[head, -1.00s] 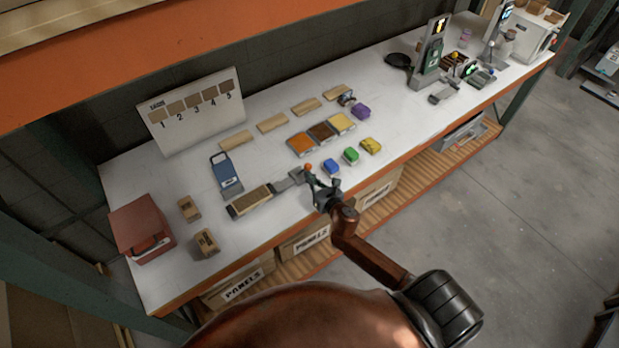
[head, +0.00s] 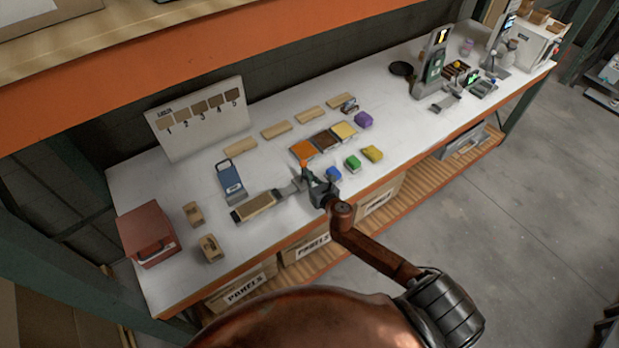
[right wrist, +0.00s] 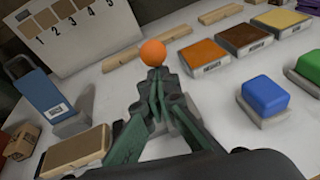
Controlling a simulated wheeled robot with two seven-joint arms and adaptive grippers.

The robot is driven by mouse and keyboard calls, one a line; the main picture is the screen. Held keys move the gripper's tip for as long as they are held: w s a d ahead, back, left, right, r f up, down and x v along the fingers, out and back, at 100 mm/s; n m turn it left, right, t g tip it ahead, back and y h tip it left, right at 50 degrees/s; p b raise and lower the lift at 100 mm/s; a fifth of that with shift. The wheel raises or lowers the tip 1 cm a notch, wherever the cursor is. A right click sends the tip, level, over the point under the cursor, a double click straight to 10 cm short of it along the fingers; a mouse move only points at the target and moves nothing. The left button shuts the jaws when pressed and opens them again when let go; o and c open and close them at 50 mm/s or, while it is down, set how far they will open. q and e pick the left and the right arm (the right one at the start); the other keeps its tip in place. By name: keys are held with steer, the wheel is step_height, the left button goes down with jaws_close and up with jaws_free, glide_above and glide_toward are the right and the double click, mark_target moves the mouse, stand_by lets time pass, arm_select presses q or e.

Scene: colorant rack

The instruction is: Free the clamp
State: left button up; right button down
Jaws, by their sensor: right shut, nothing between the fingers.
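The clamp (head: 290,187) is a grey metal piece at the right end of a wooden block in a dark holder (head: 257,203). Its orange ball knob (head: 304,163) stands up beside my right gripper (head: 308,176). In the right wrist view the orange knob (right wrist: 153,53) sits just past the tips of my right gripper (right wrist: 156,78). The fingers are shut with nothing between them; whether the tips touch the knob I cannot tell. The gripper hides much of the clamp. The wooden block (right wrist: 77,150) shows at lower left there. My left gripper is not in view.
A blue device (head: 230,178) stands behind the holder. Colour trays (head: 303,150) and blue, green and yellow blocks (head: 352,162) lie to the right. A red box (head: 147,233) stands at left. Bare white table lies between the holder and the front edge.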

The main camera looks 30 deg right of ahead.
steer(key=w+r, duration=0.1)
steer(key=w, duration=0.6)
steer(key=shift+w+a, duration=0.15)
steer(key=shift+a, duration=0.15)
steer(key=shift+a+f, duration=0.2)
stand_by(0.4)
steer(key=s+a+r+p, duration=0.1)
steer(key=s+r+p, duration=0.4)
steer(key=r, duration=0.7)
steer(key=shift+s+r, duration=0.15)
steer(key=shift+s, duration=0.25)
